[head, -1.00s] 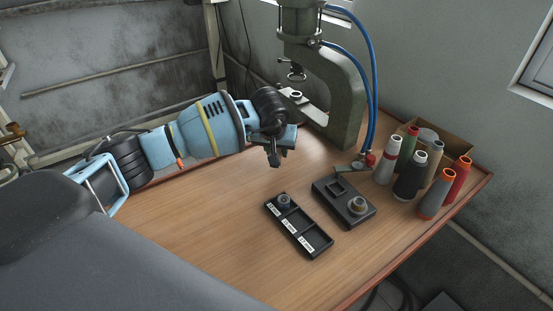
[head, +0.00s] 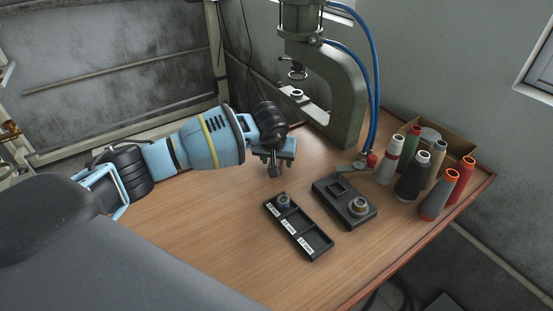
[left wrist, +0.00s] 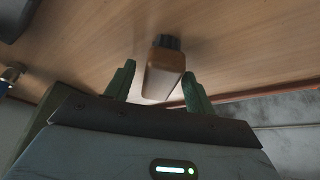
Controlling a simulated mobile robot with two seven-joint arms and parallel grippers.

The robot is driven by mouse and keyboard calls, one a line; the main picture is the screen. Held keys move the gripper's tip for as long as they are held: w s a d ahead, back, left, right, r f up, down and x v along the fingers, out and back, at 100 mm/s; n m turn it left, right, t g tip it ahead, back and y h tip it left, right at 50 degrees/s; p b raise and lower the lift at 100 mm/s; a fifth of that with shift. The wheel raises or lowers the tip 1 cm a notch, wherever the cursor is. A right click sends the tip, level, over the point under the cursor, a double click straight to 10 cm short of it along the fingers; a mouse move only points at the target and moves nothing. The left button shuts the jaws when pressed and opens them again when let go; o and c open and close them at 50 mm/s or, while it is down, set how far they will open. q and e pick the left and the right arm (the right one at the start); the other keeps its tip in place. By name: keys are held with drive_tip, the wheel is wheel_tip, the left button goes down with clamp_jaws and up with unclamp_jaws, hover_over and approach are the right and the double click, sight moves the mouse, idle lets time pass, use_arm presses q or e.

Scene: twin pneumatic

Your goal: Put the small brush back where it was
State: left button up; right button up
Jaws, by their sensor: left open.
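The small brush (left wrist: 165,72) shows in the left wrist view as a brown block with a dark end, lying between the two green fingers of my left gripper (left wrist: 159,69). The fingers are open, with a gap visible on both sides of the brush. In the head view my left gripper (head: 274,165) is over the back left part of the table, in front of the press. I cannot clearly make out the brush there. My right gripper is in neither view.
A black labelled tray (head: 316,253) holds a round metal part in its far compartment. Beside it is a dark block (head: 340,204) with a square recess and another round part. A press (head: 350,95) stands behind. Several thread spools (head: 411,176) and a box (head: 455,140) fill the right corner.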

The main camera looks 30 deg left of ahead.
use_arm(q)
drive_tip(key=v, duration=1.2)
drive_tip(key=shift+r, duration=0.15)
